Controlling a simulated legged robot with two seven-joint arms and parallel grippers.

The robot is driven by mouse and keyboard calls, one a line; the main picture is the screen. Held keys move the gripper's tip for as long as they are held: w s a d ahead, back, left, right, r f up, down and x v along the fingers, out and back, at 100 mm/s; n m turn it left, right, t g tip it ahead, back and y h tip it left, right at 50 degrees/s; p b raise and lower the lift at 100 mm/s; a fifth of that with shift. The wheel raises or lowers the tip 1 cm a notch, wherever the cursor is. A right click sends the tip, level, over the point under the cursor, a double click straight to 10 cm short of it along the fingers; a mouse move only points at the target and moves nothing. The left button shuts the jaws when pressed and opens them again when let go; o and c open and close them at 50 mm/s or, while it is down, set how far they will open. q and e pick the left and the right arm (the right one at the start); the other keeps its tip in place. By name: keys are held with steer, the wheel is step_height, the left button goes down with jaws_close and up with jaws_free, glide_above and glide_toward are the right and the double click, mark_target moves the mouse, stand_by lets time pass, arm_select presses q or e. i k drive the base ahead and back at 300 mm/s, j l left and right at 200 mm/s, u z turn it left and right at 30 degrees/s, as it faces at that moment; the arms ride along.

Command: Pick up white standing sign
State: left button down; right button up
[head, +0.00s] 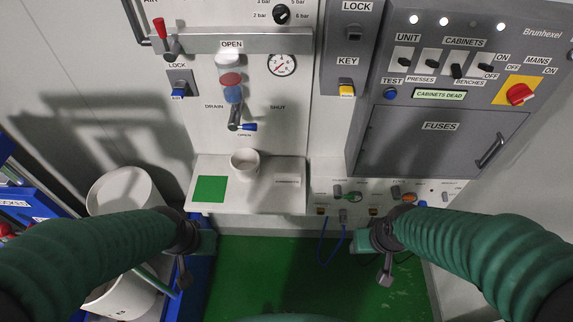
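A small white sign with dark lettering (288,181) is at the right part of the pale shelf (255,203). Its lettering is too small to read, and I cannot tell whether it stands or lies flat. My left gripper (190,264) is in front of and below the shelf, to the left of the sign and apart from it. My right gripper (380,266) is below and to the right of the shelf, also apart from the sign. Nothing shows held in either gripper. The viewing angle does not show whether their fingers are open or shut.
A white cup (244,162) and a green square (209,189) are on the shelf left of the sign. A small control panel (330,187) adjoins the shelf, with a blue cable (321,254) below. White drums (122,190) stand at left. Green floor (285,265) is clear between my grippers.

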mark_target(285, 180)
steer(key=i+j+z, duration=0.15)
steer(key=i+j, duration=0.7)
